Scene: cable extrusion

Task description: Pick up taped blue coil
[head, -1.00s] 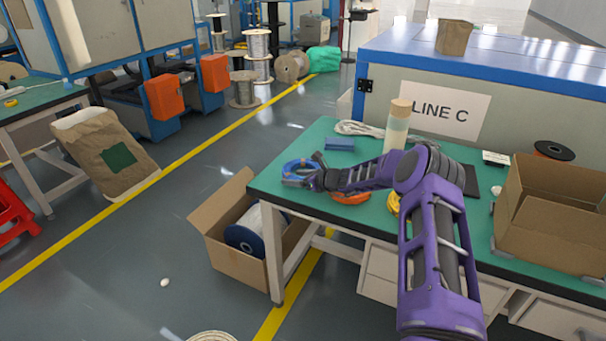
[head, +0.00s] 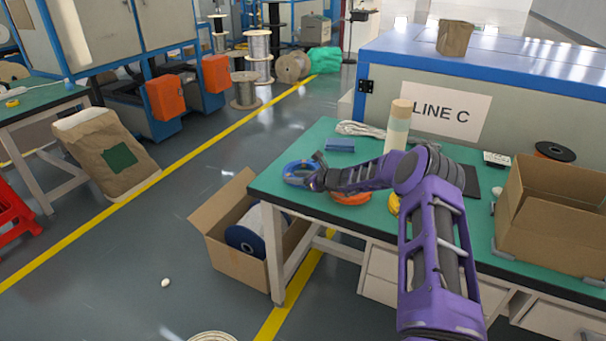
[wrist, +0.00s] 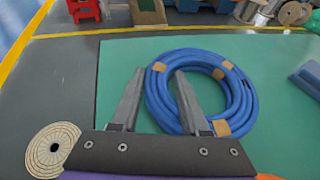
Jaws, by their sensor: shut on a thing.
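The blue coil (head: 287,171), a ring of cable with several tan tape bands, is at the left end of the green table. It also shows in the wrist view (wrist: 243,95), lying flat against the green top; I cannot tell any lift. My gripper (wrist: 159,73) has one finger outside the ring and one inside its opening, shut on the coil's left side. In the head view my gripper (head: 314,176) reaches the coil from the right, and its fingers are small and partly hidden.
An orange coil (head: 350,198) lies close to the right of my gripper. A blue block (head: 340,145) sits behind, and a tan-topped cylinder (head: 398,125) stands further right. An open carton (head: 550,232) occupies the table's right. The table's left edge is near the coil.

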